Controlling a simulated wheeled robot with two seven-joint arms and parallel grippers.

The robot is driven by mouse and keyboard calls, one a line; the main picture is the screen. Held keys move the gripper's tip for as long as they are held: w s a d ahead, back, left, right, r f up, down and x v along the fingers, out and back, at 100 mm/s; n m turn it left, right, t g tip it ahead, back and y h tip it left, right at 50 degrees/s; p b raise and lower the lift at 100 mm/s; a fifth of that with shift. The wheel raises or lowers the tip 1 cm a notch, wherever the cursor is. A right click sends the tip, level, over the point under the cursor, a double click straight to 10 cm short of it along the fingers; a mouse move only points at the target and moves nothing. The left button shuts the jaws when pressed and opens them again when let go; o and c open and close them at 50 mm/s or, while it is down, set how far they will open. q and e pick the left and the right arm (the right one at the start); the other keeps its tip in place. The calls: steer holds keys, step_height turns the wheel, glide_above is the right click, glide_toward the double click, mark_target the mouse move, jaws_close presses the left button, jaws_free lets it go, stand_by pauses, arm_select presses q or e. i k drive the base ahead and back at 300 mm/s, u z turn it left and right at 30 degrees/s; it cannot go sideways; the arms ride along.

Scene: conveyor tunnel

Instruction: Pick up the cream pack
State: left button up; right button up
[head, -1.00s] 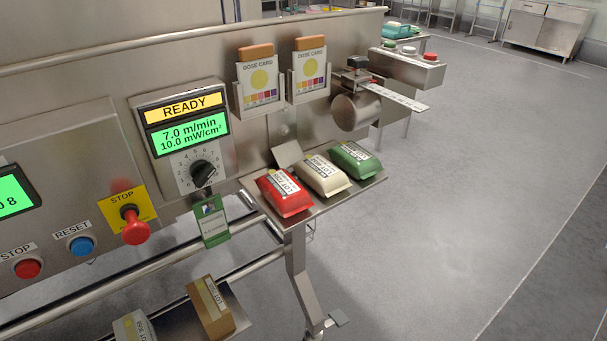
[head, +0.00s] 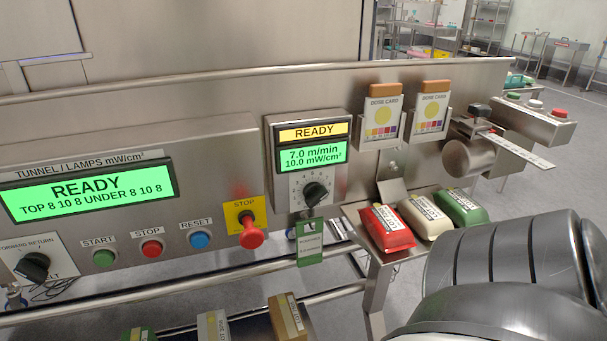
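The cream pack (head: 426,216) lies on a small steel shelf (head: 381,259) at the right of the machine. It has a white lot label on top. A red pack (head: 387,229) lies to its left and a green pack (head: 460,207) to its right, both close beside it. A thick grey and black arm link of mine fills the lower right, just in front of the shelf. Neither of my grippers shows in the head view.
Above the shelf, two dose cards (head: 381,117) sit in holders on the steel panel. A red stop knob (head: 251,236) sticks out left of the shelf. A steel cylinder (head: 468,158) and a ruler-like strip (head: 520,153) jut out behind the packs. Boxes (head: 288,318) stand low in front.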

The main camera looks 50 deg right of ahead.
mark_target(429, 222)
steer(key=u, duration=1.15)
steer(key=k, duration=1.05)
steer(key=z, duration=1.1)
